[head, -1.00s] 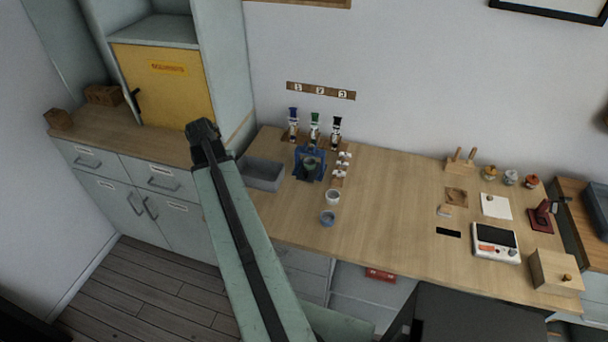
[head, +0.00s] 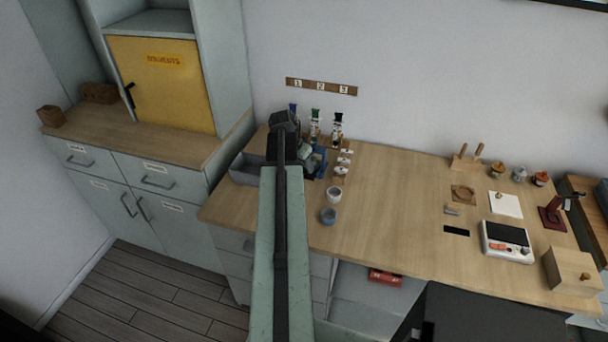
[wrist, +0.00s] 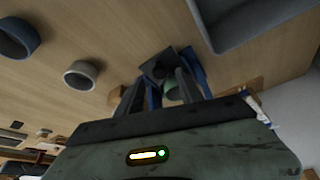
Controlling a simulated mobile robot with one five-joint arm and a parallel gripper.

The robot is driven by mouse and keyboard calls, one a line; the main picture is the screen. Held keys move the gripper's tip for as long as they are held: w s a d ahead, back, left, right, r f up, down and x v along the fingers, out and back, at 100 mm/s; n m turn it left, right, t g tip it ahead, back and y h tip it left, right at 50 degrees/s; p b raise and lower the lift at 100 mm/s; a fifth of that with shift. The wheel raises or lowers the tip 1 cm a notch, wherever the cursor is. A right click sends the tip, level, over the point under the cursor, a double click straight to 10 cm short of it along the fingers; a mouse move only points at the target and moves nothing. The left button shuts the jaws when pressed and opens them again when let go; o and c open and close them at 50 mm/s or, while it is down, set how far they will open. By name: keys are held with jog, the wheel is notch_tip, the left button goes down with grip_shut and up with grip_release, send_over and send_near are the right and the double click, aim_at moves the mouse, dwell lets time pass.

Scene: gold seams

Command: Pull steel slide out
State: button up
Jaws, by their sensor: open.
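A blue fixture (head: 320,160) stands on the wooden counter below the row of coloured-top bottles, partly hidden by my arm in the head view. In the wrist view the blue fixture (wrist: 195,72) lies just beyond my fingers, with a round greenish part (wrist: 172,93) at its middle. A flat dark grey plate (wrist: 157,66) shows at the fixture; I cannot tell whether it is the steel slide. My gripper (wrist: 158,88) is open, its two fingers apart on either side of the fixture's near part. Contact cannot be made out. In the head view my fingertips are hidden.
A grey bin (head: 247,170) stands left of the fixture. A white cup (head: 334,195) and a blue cup (head: 328,216) stand in front, to the right. Bottles (head: 315,125) stand close behind. The counter's middle (head: 395,210) is clear; a scale (head: 507,242) stands farther right.

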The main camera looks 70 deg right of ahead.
jog(key=shift+b+x, duration=0.35)
jog(key=shift+x, duration=0.65)
jog(key=shift+r, duration=0.1)
grip_shut()
dwell(0.5)
